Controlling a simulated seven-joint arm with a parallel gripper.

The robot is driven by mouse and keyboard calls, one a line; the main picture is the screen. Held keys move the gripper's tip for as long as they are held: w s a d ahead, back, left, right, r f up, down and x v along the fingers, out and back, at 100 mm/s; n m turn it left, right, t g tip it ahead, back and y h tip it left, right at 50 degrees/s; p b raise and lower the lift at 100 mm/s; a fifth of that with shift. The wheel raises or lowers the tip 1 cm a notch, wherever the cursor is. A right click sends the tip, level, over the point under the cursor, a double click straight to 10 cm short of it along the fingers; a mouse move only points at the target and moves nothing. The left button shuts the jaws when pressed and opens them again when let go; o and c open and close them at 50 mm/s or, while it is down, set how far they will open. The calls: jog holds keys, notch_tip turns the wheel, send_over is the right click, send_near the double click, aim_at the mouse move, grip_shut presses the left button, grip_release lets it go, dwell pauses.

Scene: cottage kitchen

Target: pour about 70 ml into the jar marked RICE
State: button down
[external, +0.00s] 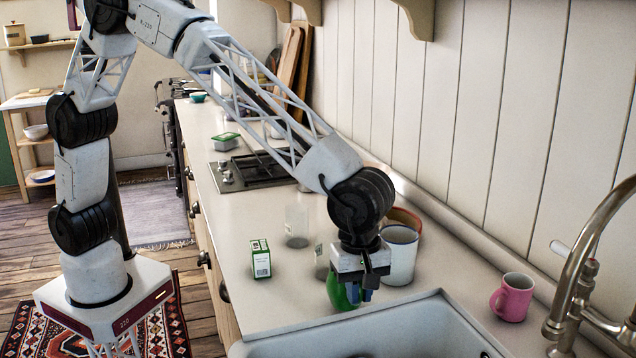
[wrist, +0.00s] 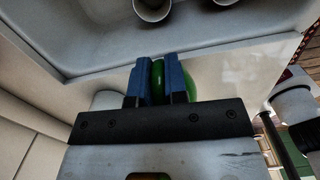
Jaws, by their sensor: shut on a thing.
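A clear jar (external: 296,226) stands on the counter left of my gripper. A second clear jar (external: 321,262) stands closer to the gripper, partly hidden by it. No RICE mark is readable on either jar.
A white pot (external: 402,262) stands right behind my gripper. A green-and-white carton (external: 260,258) is on the left, a pink mug (external: 513,297) on the right. The sink (external: 420,330) is in front; the wrist view shows a cup (wrist: 152,9) in it. A curved tap (external: 585,265) rises at right.

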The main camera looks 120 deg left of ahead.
jog(key=shift+s+a+r+t+h, duration=0.5)
jog(key=shift+a+r+t+h, duration=0.15)
jog(key=shift+r, duration=0.2)
jog(key=shift+s+a+r+t+h, duration=0.45)
jog(key=shift+a+r+t+h, duration=0.1)
jog(key=shift+r+h, duration=0.25)
jog(key=s+a+r+t+h, duration=0.3)
jog(key=r+h, duration=0.1)
jog(key=r, duration=0.2)
jog(key=shift+a+t, duration=0.3)
jog(key=shift+t, duration=0.1)
jog(key=shift+s+a+t+h, duration=0.2)
jog(key=shift+t+h, duration=0.1)
jog(key=shift+h, duration=0.25)
jog(key=shift+s+a+r+t+h+p, duration=0.2)
jog(key=shift+s+a+r+t+h, duration=0.25)
jog(key=shift+r+t+h, duration=0.15)
jog(key=shift+s+a+r+t+h+p, duration=0.15)
jog(key=shift+s+a+r+t+h, duration=0.25)
jog(key=shift+r+h, duration=0.3)
dwell(1.3)
jog(key=shift+s+a+r+t+h, duration=0.2)
jog(key=shift+s+a+t+h, duration=0.1)
jog(key=shift+a+t, duration=0.15)
dwell(0.6)
